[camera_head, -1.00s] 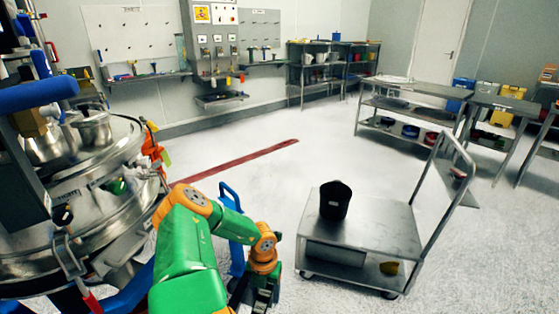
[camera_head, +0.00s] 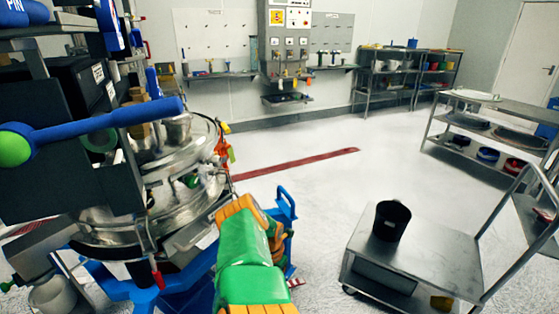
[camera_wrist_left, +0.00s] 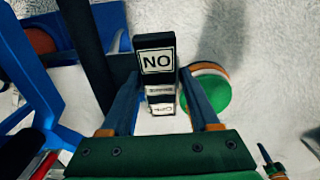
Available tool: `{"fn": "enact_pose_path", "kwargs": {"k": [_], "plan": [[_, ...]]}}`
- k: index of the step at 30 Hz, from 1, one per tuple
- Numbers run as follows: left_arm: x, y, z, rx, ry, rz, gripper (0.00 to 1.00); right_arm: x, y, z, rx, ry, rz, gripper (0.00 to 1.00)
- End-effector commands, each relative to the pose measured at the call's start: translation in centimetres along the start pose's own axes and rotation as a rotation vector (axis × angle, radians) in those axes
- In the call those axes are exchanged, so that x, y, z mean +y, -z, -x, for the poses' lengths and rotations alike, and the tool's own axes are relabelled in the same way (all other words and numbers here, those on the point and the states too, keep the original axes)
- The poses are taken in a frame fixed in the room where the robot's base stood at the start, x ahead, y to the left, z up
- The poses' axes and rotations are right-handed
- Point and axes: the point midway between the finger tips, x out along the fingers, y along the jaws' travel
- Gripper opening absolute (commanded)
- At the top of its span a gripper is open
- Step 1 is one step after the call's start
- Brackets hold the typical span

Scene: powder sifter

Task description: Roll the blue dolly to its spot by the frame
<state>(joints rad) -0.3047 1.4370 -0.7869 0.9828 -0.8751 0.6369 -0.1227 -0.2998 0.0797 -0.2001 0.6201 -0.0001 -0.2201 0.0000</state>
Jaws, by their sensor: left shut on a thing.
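The blue dolly (camera_head: 165,294) shows in the head view at lower left, as a blue frame under the round steel sifter vessel (camera_head: 190,195). Its upright blue handle (camera_head: 288,203) stands beside my green and orange arm, which hides part of it. In the left wrist view, blue framing (camera_wrist_left: 28,75) runs along the left side. My left gripper (camera_wrist_left: 159,80) is shut on a black block (camera_wrist_left: 153,42) with white labels, one reading "NO". I cannot tell what the block is fixed to. No fingertips show in the head view. My right gripper is not in view.
A grey cart (camera_head: 425,250) carrying a black bucket (camera_head: 392,220) stands at right. A red floor line (camera_head: 295,164) crosses the open floor beyond the dolly. Shelves (camera_head: 490,130) stand at the far right. Tool panels line the back wall.

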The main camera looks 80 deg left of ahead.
Motion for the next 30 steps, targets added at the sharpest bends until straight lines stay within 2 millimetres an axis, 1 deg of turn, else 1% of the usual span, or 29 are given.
{"fn": "enact_pose_path", "kwargs": {"k": [4, 5, 6, 8, 9, 16, 19, 23, 26, 30], "plan": [[-0.1, 0.0, 0.0, -0.002, 0.003, 0.0, 0.0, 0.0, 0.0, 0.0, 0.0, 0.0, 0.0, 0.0], [-0.1, 0.0, 0.0, -0.001, 0.003, 0.0, 0.68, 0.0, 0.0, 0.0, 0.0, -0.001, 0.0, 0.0], [-0.1, 0.0, 0.0, -0.001, 0.003, 0.0, 0.79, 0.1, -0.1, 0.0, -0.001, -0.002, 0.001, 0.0], [-0.1, 0.0, 0.0, -0.001, 0.003, 0.0, 0.95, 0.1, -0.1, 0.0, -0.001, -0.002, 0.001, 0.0], [-0.1, 0.0, 0.0, -0.001, 0.003, 0.0, 0.97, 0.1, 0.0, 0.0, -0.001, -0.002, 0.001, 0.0], [-0.1, 0.0, 0.0, -0.001, 0.003, 0.0, 0.97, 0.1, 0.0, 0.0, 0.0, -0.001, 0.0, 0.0], [0.0, -0.1, 0.5, -0.002, 0.001, -0.004, 0.97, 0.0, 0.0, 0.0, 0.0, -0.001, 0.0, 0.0], [0.1, -0.1, 2.8, 0.0, -0.005, -0.007, 0.97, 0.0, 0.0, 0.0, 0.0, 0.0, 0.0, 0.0], [-0.1, -0.1, 5.1, 0.001, -0.002, -0.009, 0.97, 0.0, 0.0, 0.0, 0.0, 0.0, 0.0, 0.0], [-0.1, -0.2, 8.7, -0.005, -0.001, -0.004, 0.97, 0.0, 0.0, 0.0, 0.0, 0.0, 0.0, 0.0]]}}
